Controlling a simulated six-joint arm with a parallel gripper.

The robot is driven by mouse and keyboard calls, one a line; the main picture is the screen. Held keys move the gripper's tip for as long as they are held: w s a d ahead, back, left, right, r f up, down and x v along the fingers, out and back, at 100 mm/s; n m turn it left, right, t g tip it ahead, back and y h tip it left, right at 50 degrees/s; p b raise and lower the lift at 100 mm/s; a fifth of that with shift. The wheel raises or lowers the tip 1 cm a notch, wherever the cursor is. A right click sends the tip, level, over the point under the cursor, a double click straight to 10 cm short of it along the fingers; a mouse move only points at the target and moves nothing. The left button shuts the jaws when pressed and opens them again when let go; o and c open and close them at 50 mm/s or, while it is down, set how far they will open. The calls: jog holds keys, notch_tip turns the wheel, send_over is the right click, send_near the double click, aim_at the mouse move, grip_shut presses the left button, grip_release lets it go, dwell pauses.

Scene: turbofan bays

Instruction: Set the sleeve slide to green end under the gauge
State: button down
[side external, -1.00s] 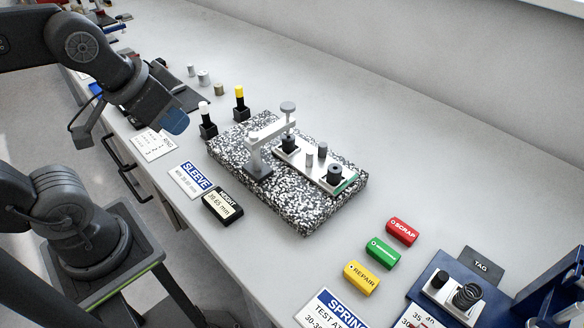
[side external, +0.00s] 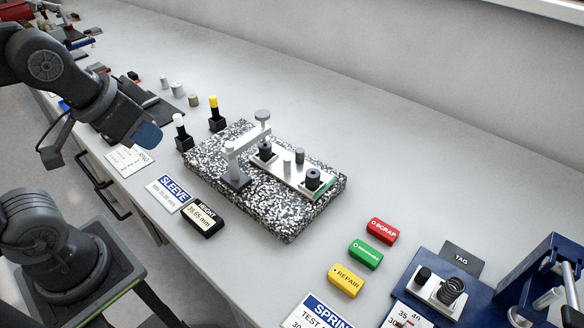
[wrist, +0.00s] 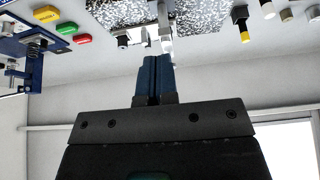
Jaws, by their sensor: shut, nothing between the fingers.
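The sleeve slide (side external: 292,178) is a pale plate on a speckled black-and-white block (side external: 285,222). It carries a dark sleeve (side external: 265,152) at its left end, another (side external: 312,179) at its green right end, and grey pegs between them. The gauge (side external: 236,160) is a grey stand whose arm and round-topped spindle (side external: 262,116) stand over the left-end sleeve; the green end is out from under it. My gripper (side external: 147,136) is left of the block, above the bench edge. Its blue fingers (wrist: 153,62) are shut and empty in the wrist view, with the block beyond.
A height display (side external: 203,220) and a SLEEVE card (side external: 169,194) lie before the block. White-topped (side external: 181,130) and yellow-topped (side external: 215,113) posts stand left of it. SCRAP (side external: 382,230), green (side external: 365,254) and REPAIR (side external: 346,281) blocks lie right. Bench behind is clear.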

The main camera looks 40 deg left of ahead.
dwell(0.3)
jog(key=w+d+m+g+y, duration=0.1)
jog(key=w+d+m+y, duration=0.1)
jog(key=w+m, duration=0.4)
jog(key=w+d+m+g+y, duration=0.1)
jog(key=w+d+m+g, duration=0.15)
jog(key=w+m, duration=0.4)
jog(key=m+t+y, duration=0.2)
jog(key=m+y, duration=0.3)
jog(key=m, duration=0.6)
send_near(301, 158)
jog(key=x, duration=0.6)
jog(key=shift+w+a+f, duration=0.1)
jog(key=shift+w+f, duration=0.05)
jog(key=shift+f, duration=0.1)
jog(key=shift+a, duration=0.15)
